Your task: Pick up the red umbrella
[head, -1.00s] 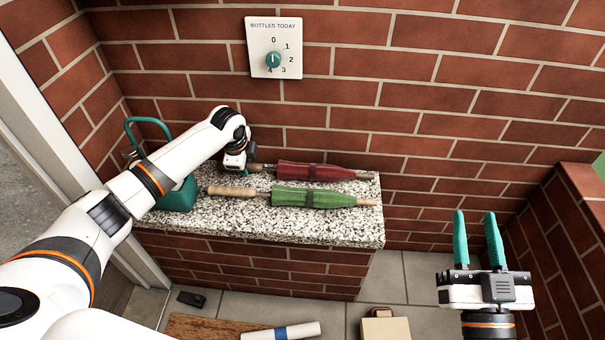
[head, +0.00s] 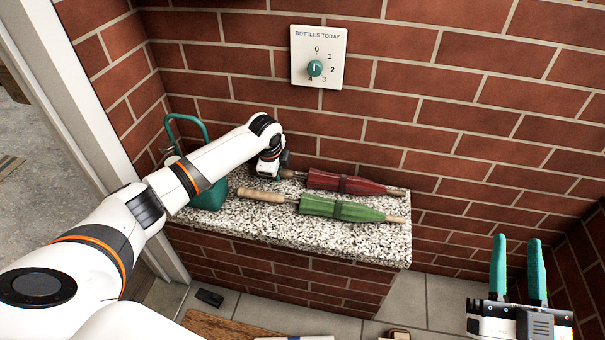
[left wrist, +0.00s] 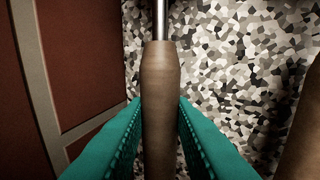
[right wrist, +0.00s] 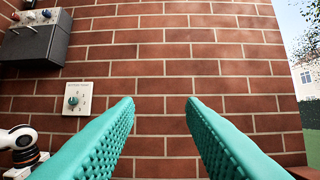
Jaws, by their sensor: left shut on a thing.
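The red umbrella (head: 345,184) lies furled on the speckled stone bench top, closer to the brick wall than the green umbrella (head: 340,209). My left gripper (head: 283,174) is at the red umbrella's left end, where the arm hides most of the handle. In the left wrist view the two teal fingers (left wrist: 159,125) are shut on its brown wooden handle (left wrist: 160,85), one on each side, with the metal shaft beyond. No gap between umbrella and stone can be made out. My right gripper (head: 518,268) is open and empty, away to the right; its spread fingers (right wrist: 162,105) face the brick wall.
A dial plate (head: 318,57) is on the wall above. A small dark object (head: 209,298) lies on the floor before the bench.

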